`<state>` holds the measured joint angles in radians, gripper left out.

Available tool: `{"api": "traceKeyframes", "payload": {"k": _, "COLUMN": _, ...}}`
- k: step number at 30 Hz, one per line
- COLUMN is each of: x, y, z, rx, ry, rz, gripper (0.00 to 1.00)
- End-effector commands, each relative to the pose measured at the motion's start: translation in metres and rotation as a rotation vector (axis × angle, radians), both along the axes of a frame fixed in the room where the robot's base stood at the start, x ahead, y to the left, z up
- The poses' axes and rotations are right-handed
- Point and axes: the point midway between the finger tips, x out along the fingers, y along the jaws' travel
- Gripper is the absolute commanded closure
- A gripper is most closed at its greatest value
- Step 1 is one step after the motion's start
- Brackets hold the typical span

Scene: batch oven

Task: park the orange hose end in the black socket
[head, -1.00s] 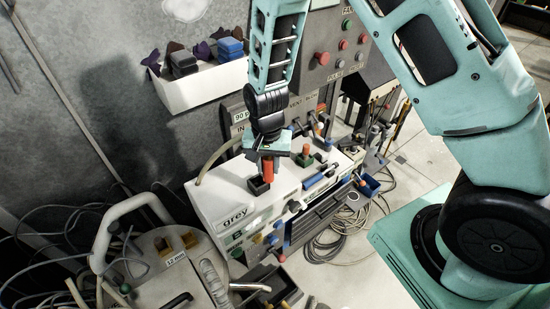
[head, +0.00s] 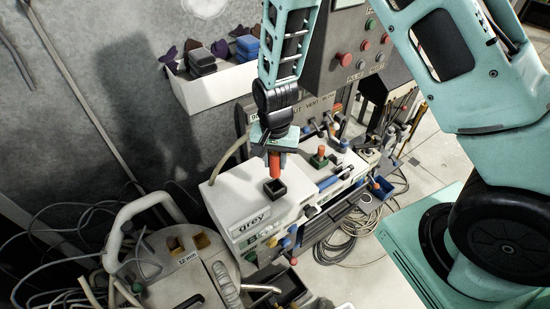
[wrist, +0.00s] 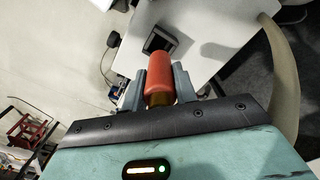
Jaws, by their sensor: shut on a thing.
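The orange hose end (head: 275,165) is an orange cylinder with a brass-coloured collar, seen in the wrist view (wrist: 159,72). My gripper (head: 274,150) is shut on it, one grey finger on each side at the collar in the wrist view (wrist: 158,88). It hangs roughly upright in the head view. The black socket (head: 275,190) is an open square box on the white cabinet top, just below the hose end's tip in the head view. In the wrist view the socket (wrist: 157,38) shows beyond the tip, partly covered by it. The hose end is outside the socket; the height gap is unclear.
The white cabinet (head: 225,195) carries a green block with an orange peg (head: 319,155) and a blue-handled part (head: 328,183) to the right. A pale hose (head: 226,158) curves behind the socket. A white bin (head: 205,93) hangs on the wall behind.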

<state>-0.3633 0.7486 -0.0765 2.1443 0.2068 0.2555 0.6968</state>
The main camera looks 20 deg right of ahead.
Motion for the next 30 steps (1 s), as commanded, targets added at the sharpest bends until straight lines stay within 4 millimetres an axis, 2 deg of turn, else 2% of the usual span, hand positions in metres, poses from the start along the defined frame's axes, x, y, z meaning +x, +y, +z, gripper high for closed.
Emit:
{"api": "traceKeyframes", "payload": {"k": 21, "x": 0.0, "y": 0.0, "z": -0.042, "rx": 0.001, "ry": 0.001, "rz": 0.001, "gripper": 0.95}}
{"api": "traceKeyframes", "payload": {"k": 30, "x": 0.0, "y": 0.0, "z": -0.05, "rx": 0.0, "ry": 0.0, "rz": 0.001, "gripper": 0.95}}
